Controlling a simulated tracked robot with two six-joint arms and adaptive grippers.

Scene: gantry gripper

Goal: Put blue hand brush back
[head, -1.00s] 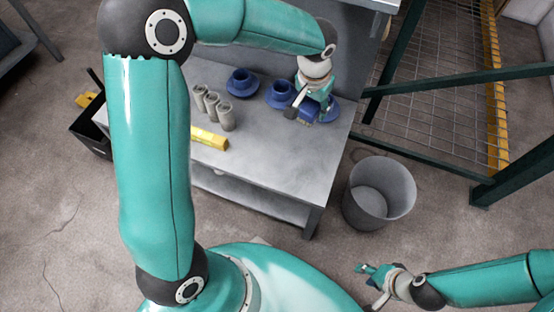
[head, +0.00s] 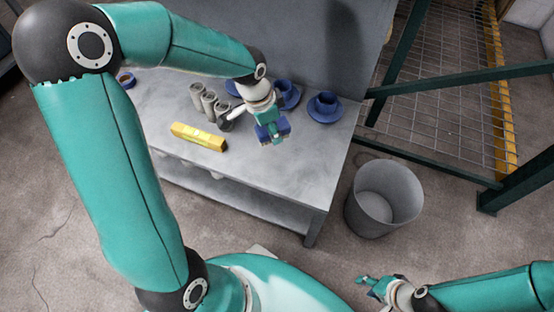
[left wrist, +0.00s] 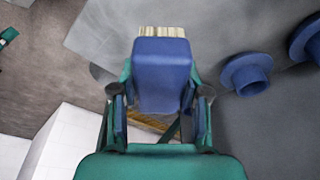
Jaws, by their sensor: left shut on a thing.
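The blue hand brush is in my left gripper, which is shut on it (head: 270,139). In the left wrist view the blue brush (left wrist: 162,72) sits between the two fingers, with pale bristles showing at its far edge. In the head view the gripper is over the grey table (head: 283,176), in front of the blue cups; the gap to the tabletop is hard to judge. My right gripper (head: 367,284) is at the lower right, away from the table, and its fingers are too small to read.
Several grey rolled or cylindrical items (head: 209,104) and a yellow level (head: 199,136) lie left of the gripper. A grey bin (head: 384,198) stands on the floor to the right. The front right tabletop is clear.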

